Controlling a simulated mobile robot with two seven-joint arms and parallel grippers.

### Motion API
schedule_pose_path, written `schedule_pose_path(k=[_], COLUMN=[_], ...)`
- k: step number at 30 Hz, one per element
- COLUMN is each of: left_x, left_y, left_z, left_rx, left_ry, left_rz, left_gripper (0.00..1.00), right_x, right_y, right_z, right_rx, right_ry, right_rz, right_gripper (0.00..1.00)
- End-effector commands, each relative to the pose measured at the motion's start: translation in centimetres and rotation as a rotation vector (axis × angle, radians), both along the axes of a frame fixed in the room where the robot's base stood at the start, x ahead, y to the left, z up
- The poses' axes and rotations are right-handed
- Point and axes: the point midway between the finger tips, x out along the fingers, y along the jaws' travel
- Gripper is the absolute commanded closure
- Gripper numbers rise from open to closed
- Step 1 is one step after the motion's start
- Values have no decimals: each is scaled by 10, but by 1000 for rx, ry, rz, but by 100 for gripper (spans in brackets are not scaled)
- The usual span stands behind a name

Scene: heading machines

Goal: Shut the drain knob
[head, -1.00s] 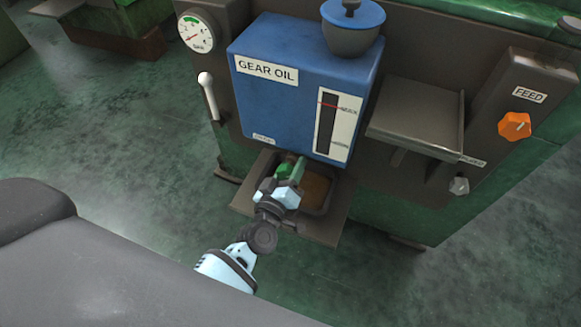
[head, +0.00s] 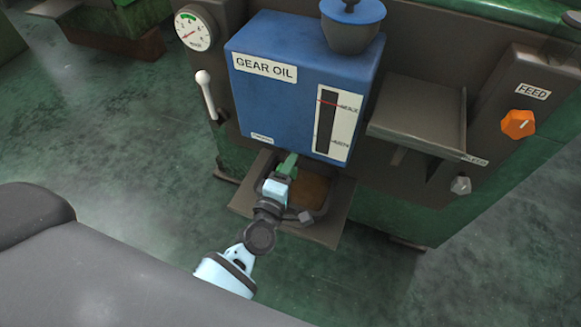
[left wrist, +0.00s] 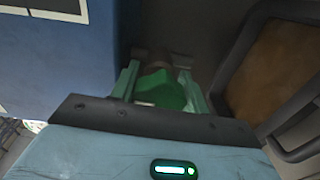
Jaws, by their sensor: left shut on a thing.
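The green drain knob (left wrist: 160,90) shows between my left gripper's two fingers in the left wrist view. My left gripper (left wrist: 158,82) is shut on it. In the head view my left gripper (head: 284,172) is just under the blue gear oil tank (head: 295,85), above a tray of brown oil (head: 312,190). The fingers and wrist hide most of the knob there. My right gripper is in neither view.
The square drip tray (head: 325,230) juts out below the tank. A white-knobbed lever (head: 206,95) and a gauge (head: 196,27) are to the left. A grey shelf (head: 420,115) and an orange feed knob (head: 518,123) are to the right. Open floor lies in front.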

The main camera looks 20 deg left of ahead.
Motion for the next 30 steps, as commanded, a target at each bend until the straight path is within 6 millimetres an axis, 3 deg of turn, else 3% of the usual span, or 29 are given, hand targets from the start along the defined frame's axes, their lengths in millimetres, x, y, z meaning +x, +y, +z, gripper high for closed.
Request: schedule_pose_path(k=[20,21,26,30], left_x=[-1,-1,-1,0], left_y=[-1,0,0,0], left_z=[-1,-1,-1,0], left_rx=[-65,-65,-64,-63], left_ry=[5,5,4,3], left_rz=[-1,-1,-1,0], left_gripper=[78,52,33,33], right_x=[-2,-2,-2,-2], right_y=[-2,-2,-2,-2], right_z=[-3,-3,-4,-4], right_rx=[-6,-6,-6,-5], right_ry=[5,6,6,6], right_rz=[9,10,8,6], right_gripper=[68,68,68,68])
